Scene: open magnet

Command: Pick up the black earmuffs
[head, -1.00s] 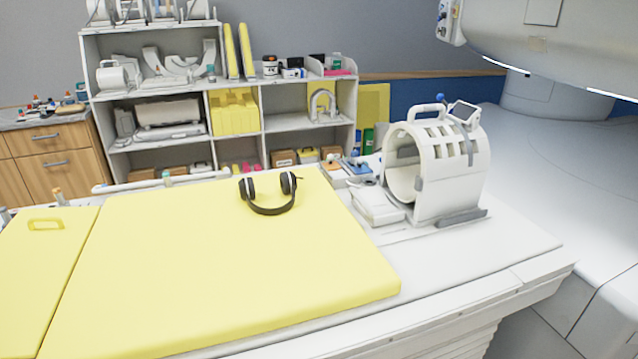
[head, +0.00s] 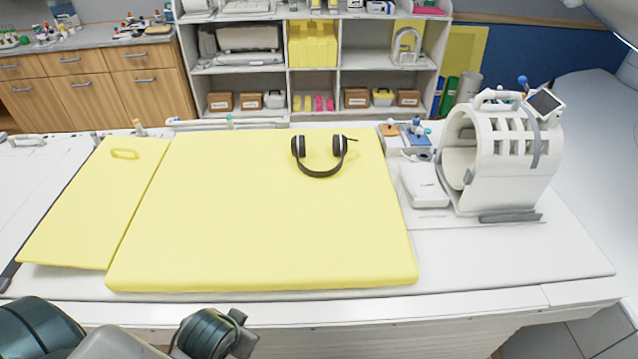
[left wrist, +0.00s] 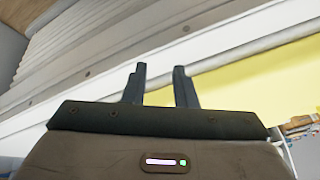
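The black earmuffs (head: 320,172) lie on the yellow pad (head: 250,230) toward its far right part. Their dark band curves toward me and the two ear cups point away. My left arm shows at the bottom left of the head view, well short of the earmuffs, with its fingers out of that picture. In the left wrist view my left gripper (left wrist: 160,85) has two dark fingers standing apart with nothing between them. The earmuffs do not show in the left wrist view. My right gripper is in neither view.
A white head coil (head: 500,155) stands on the table right of the pad, with a white box (head: 424,185) beside it. A smaller yellow pad (head: 90,200) lies at the left. Shelves (head: 310,75) stand behind the table. The near yellow surface is clear.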

